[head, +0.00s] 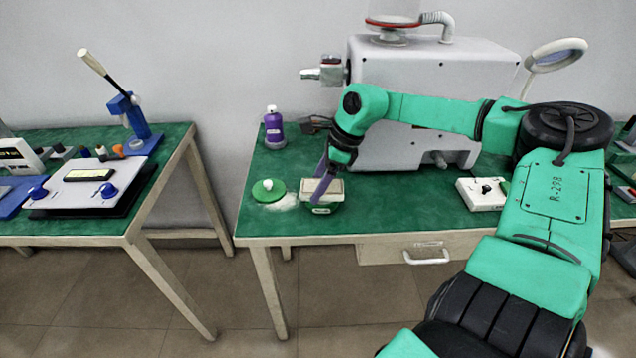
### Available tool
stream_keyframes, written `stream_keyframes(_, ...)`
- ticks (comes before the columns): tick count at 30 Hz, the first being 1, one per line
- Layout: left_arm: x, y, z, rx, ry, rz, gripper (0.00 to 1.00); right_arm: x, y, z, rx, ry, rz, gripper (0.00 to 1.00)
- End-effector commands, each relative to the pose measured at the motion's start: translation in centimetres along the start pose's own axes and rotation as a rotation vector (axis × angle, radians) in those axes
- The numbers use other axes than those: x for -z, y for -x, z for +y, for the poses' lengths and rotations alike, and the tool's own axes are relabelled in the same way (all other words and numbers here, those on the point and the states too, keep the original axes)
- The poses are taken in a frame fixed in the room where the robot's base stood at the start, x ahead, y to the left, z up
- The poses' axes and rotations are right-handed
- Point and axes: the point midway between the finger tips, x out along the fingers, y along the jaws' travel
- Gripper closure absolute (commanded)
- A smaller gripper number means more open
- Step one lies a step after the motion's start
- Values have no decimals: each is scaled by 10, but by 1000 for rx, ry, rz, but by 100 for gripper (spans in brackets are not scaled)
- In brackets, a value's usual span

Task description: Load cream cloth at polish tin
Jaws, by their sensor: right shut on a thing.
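My right gripper (324,182), with purple fingers, reaches down to the left part of the green table. It is shut on the cream cloth (337,186), a small pale block. The cloth is right at the top of the green polish tin (322,208), which stands near the table's front edge. The fingers hide part of the cloth and tin, so I cannot tell how firmly they touch. My left gripper is not in view.
A green disc with a white knob (268,189) lies left of the tin. A purple bottle (274,128) stands behind it. A large grey machine (430,75) fills the back. A white switch box (482,194) sits right. The table between tin and box is clear.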

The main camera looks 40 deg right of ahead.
Motion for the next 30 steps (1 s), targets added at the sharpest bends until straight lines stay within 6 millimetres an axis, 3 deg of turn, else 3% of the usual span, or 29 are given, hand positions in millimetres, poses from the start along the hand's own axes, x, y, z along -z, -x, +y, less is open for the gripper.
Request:
stream_keyframes(10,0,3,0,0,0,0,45,0,2,1,-4,0,4,71)
stream_keyframes(30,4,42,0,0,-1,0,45,-26,64,0,-1,0,1,71)
